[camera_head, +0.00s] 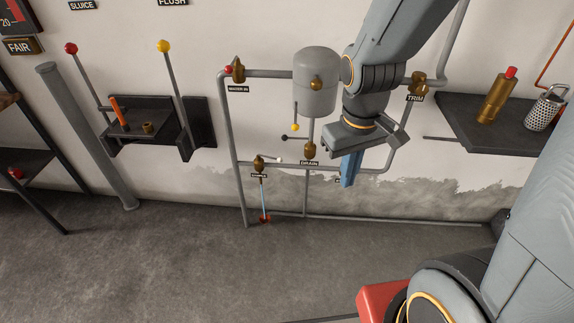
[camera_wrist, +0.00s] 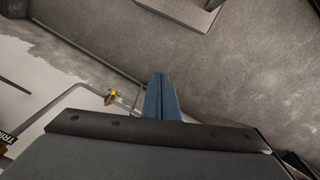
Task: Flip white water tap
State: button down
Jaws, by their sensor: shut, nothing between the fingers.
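A brass tap (camera_head: 259,163) sits on the low pipe at the left of the pipework, with a small white-tipped lever (camera_head: 279,159) pointing right. A small label lies below it. A thin pale blue line runs down from there to a small red item near the floor. My gripper (camera_head: 347,172) has its blue fingers together, pointing down, empty, to the right of the white-tipped lever and apart from it. The fingers also show in the wrist view (camera_wrist: 161,98). A small brass fitting (camera_wrist: 111,97) shows left of them there; I cannot tell which tap it is.
A grey tank (camera_head: 315,80) hangs above the DRAIN valve (camera_head: 310,150), with yellow and black knobs nearby. My gripper partly hides the lower right pipework. Lever boxes stand at left. A dark shelf (camera_head: 500,128) with a brass cylinder is at right. The floor in front is clear.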

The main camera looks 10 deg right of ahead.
aim_at(280, 160)
jog(key=k, duration=1.2)
jog(key=z, duration=0.7)
jog(key=i, duration=1.45)
jog(key=u, duration=0.95)
jog(key=i, duration=0.55)
jog(key=u, duration=0.05)
